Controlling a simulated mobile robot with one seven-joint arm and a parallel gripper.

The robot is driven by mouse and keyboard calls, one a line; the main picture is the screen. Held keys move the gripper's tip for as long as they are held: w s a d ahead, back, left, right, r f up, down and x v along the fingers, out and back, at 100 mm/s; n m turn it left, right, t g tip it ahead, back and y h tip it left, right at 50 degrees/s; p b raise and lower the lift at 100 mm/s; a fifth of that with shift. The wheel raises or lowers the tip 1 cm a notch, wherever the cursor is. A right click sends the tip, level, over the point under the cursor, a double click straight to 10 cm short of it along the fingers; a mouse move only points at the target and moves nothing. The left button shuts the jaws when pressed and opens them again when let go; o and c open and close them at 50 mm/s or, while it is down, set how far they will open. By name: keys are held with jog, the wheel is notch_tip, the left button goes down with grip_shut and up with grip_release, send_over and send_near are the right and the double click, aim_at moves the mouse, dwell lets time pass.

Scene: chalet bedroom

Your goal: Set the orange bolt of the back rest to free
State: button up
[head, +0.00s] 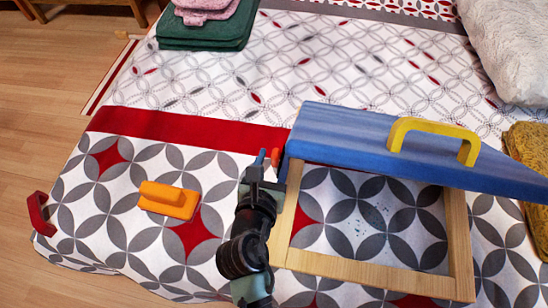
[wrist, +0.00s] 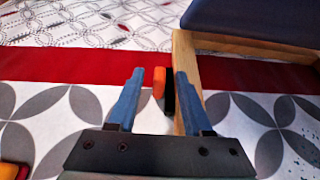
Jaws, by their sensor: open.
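The back rest is a blue panel (head: 360,135) with a yellow handle (head: 432,128), raised at a tilt over a wooden frame (head: 368,275) on the bed. The orange bolt (head: 275,157) is a small knob at the frame's left side, near the panel's left edge. In the wrist view, the orange bolt (wrist: 158,82) shows between my two blue fingers, with a dark part on its right beside the frame's wooden bar (wrist: 187,70). My gripper (wrist: 157,78) is open around the bolt, with gaps on both sides. The bolt's lower part is hard to make out.
An orange block with a raised grip (head: 168,200) lies on the bedspread to the left. A dark red handle (head: 39,215) is at the bed's left edge. Folded towels (head: 207,30) lie at the back; a white pillow (head: 510,50) and mustard cushion (head: 528,150) lie right.

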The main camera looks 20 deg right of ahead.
jog(key=shift+w+d+f, duration=0.15)
jog(key=shift+w+d, duration=0.1)
jog(key=shift+w, duration=0.1)
grip_shut()
dwell(1.3)
